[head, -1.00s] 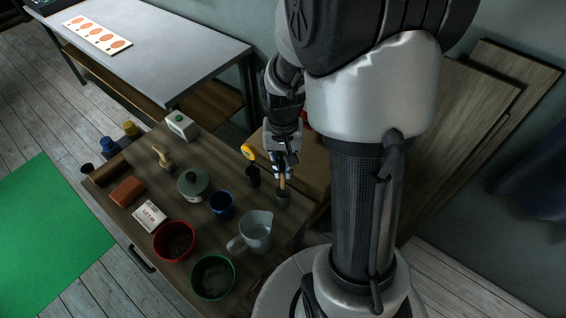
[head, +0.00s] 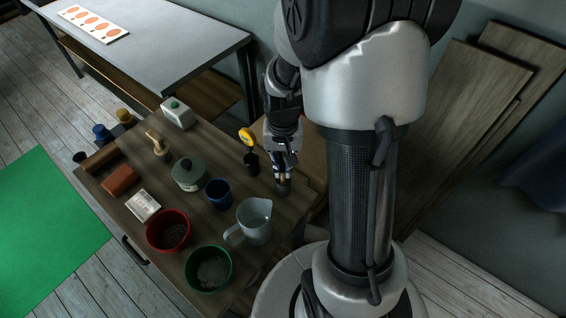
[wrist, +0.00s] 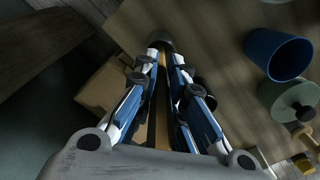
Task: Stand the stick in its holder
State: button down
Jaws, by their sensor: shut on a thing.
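My gripper (head: 283,175) is shut on a thin wooden stick (wrist: 162,110), which runs lengthwise between the blue-and-white fingers in the wrist view. The dark grey round holder (head: 284,190) stands on the table right under the fingertips; its dark top (wrist: 160,44) shows at the stick's far end in the wrist view. The stick looks about upright, with its lower end at the holder's mouth. I cannot tell how deep it sits, because the fingers and the holder hide that end.
A blue cup (head: 219,194), a glass pitcher (head: 254,222) and a lidded green pot (head: 188,175) are near. A cardboard box (wrist: 103,88) lies beyond.

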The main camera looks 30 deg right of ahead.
jog(key=c, duration=1.6)
grip_release()
jog(key=shift+r, duration=0.1)
notch_tip(320, 180, up, 12)
jog(key=shift+f, duration=0.1)
